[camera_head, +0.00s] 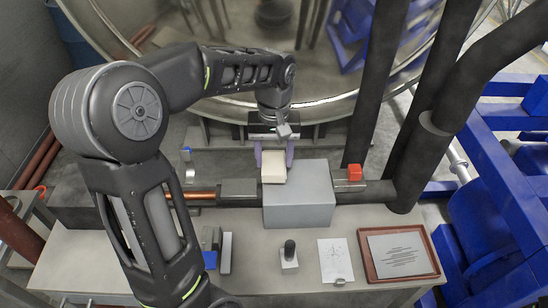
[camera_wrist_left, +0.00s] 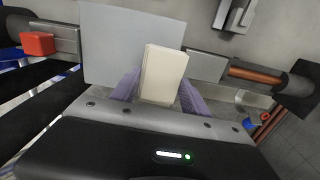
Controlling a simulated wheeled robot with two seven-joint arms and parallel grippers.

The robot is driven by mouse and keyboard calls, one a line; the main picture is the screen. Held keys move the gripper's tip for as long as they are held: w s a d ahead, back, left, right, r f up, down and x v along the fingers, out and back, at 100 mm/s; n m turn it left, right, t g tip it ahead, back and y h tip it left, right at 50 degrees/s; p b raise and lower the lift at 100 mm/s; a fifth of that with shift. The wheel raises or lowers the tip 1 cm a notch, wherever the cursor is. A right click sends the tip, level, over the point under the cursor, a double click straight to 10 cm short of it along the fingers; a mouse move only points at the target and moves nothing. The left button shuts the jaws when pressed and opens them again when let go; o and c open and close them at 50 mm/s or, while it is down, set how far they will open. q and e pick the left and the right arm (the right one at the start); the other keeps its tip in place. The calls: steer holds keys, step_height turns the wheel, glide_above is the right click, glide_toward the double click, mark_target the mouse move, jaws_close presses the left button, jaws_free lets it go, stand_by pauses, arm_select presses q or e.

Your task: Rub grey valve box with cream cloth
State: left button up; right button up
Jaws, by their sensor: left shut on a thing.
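The grey valve box (camera_head: 299,205) sits on the bench in the middle of the head view. It fills the upper middle of the left wrist view (camera_wrist_left: 110,45). My left gripper (camera_head: 273,158) is at the box's back left edge. Its purple fingers are shut on the cream cloth (camera_head: 273,168), which looks like a folded block. The cloth (camera_wrist_left: 163,75) also shows between the fingers in the left wrist view and overlaps the box's edge. I cannot tell whether it touches the box. My right gripper is not in view.
A red block (camera_head: 354,172) stands on a fitting right of the box, and a copper pipe (camera_head: 203,195) runs left of it. In front lie a black-knobbed stamp (camera_head: 289,256), a paper sheet (camera_head: 334,262) and a framed plaque (camera_head: 397,253). Thick dark pipes (camera_head: 405,150) rise at the right.

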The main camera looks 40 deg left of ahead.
arm_select(q)
step_height(320, 180, up, 3)
steer(key=shift+f+p, duration=0.1)
steer(key=shift+p, duration=0.7)
steer(key=shift+r+p, duration=0.3)
steer(key=shift+r, duration=1.3)
steer(key=shift+f, duration=0.1)
